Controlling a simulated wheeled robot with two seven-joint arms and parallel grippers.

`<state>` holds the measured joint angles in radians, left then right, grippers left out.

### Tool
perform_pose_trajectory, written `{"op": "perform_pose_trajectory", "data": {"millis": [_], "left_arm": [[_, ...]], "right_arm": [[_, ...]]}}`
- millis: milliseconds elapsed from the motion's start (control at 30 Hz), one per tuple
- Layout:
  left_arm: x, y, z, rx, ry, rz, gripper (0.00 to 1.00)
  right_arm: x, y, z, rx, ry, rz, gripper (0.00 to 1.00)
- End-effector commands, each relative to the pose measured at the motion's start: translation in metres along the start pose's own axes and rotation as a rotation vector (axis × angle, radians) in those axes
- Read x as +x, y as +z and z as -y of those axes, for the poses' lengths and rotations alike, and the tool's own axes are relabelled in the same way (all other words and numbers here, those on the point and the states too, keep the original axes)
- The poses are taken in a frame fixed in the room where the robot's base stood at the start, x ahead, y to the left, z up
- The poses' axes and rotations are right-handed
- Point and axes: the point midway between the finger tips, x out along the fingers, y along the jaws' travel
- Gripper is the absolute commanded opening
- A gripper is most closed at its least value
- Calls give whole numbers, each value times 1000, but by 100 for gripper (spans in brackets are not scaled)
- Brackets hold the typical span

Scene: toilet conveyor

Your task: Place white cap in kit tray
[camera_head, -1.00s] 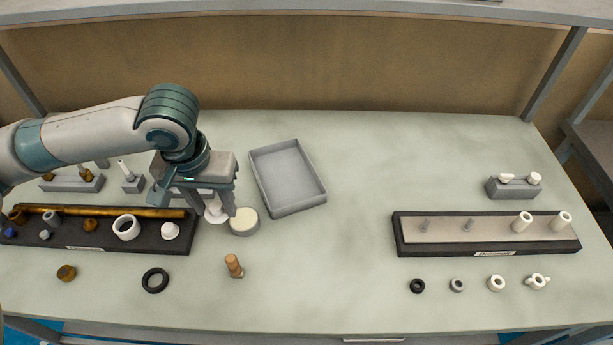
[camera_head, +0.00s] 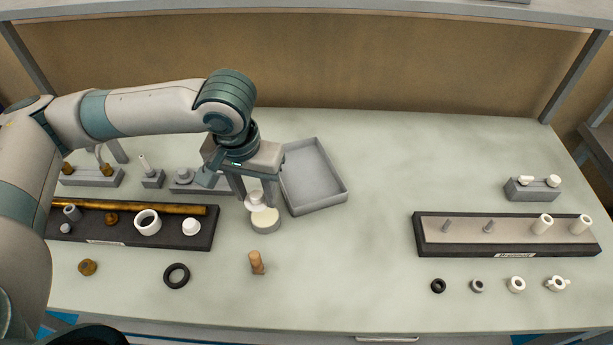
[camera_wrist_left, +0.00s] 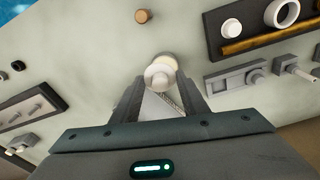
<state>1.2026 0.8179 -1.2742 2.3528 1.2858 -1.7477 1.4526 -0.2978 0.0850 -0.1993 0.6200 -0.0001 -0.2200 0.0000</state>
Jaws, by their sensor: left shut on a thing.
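A small white cap (camera_head: 256,198) is between the fingertips of my left gripper (camera_head: 257,195), which is shut on it. It shows in the left wrist view as a round white piece (camera_wrist_left: 158,76) between the fingers (camera_wrist_left: 160,92). The grey kit tray (camera_head: 314,180) lies just right of the gripper. It is empty where I can see it, and the gripper partly covers its left edge. A cream round block (camera_head: 265,222) is directly below the cap in the head view; I cannot tell whether they touch. My right gripper is not in view.
A black rack (camera_head: 205,240) at left holds a brass rod, a white ring and a white knob. A wooden peg (camera_head: 257,262) and a black ring (camera_head: 176,276) lie in front. Another rack (camera_head: 425,235) stands at right. The middle table is clear.

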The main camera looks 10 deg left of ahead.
Motion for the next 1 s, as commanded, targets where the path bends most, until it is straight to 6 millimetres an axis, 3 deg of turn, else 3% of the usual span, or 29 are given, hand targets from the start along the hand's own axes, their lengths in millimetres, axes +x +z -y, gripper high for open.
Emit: {"op": "perform_pose_trajectory", "data": {"millis": [167,367,700,1000], "left_arm": [[1,-9,-8,69,10,0,20],[3,-31,-27,268,35,2,20],[8,-80,-80,782,97,0,20],[13,-113,-132,1263,157,0,20]], "right_arm": [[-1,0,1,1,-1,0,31],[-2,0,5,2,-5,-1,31],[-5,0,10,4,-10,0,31],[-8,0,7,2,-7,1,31]]}}
